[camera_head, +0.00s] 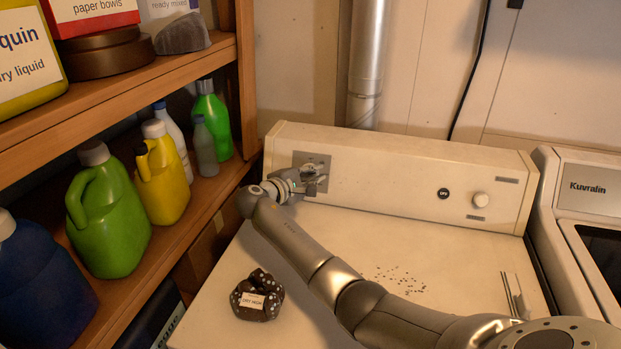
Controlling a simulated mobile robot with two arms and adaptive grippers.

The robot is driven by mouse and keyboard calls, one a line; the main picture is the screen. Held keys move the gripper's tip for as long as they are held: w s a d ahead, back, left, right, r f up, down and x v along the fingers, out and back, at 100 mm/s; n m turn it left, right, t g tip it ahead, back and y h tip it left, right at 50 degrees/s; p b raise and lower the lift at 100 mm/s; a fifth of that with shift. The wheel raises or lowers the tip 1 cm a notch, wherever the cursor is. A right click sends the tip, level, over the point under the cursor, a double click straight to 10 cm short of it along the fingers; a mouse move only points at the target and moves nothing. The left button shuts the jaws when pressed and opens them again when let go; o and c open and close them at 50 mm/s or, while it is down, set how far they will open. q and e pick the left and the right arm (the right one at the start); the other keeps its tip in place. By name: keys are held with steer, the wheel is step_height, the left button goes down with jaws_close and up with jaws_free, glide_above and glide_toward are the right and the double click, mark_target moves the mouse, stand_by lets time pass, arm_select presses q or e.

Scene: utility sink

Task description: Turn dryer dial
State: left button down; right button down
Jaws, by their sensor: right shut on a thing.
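The dryer (398,232) has a pale raised control panel along its back. A grey square dial plate (300,158) is at the panel's left end. My right gripper (318,180) reaches across the dryer top from the lower right and is shut on the dial in front of this plate. The gripper hides most of the dial, so its setting cannot be read. A smaller white knob (481,201) and a round black button (443,194) are at the panel's right end. My left gripper is not in view.
A wooden shelf (205,212) with several bottles stands close on the left. A dark patterned item (257,296) with a label lies on the dryer top. Small dark specks are scattered mid-top. A white machine (590,200) stands at right. A metal pipe (367,60) rises behind the panel.

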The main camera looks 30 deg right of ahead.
steer(key=m+y, duration=0.1)
steer(key=m, duration=0.2)
steer(key=f+m+g+b, duration=0.1)
steer(key=m, duration=0.2)
steer(key=shift+s+a+y, duration=0.15)
steer(key=shift+y, duration=0.25)
steer(key=m, duration=0.2)
steer(key=m+y, duration=0.1)
steer(key=m, duration=0.1)
steer(key=m+y, duration=0.1)
steer(key=shift+a+f+m, duration=0.2)
steer(key=shift+f+m, duration=0.2)
steer(key=c, duration=1.4)
jaws_free()
steer(key=shift+c, duration=0.2)
steer(key=v, duration=1.2)
steer(key=shift+r, duration=0.2)
steer(key=shift+d, duration=0.15)
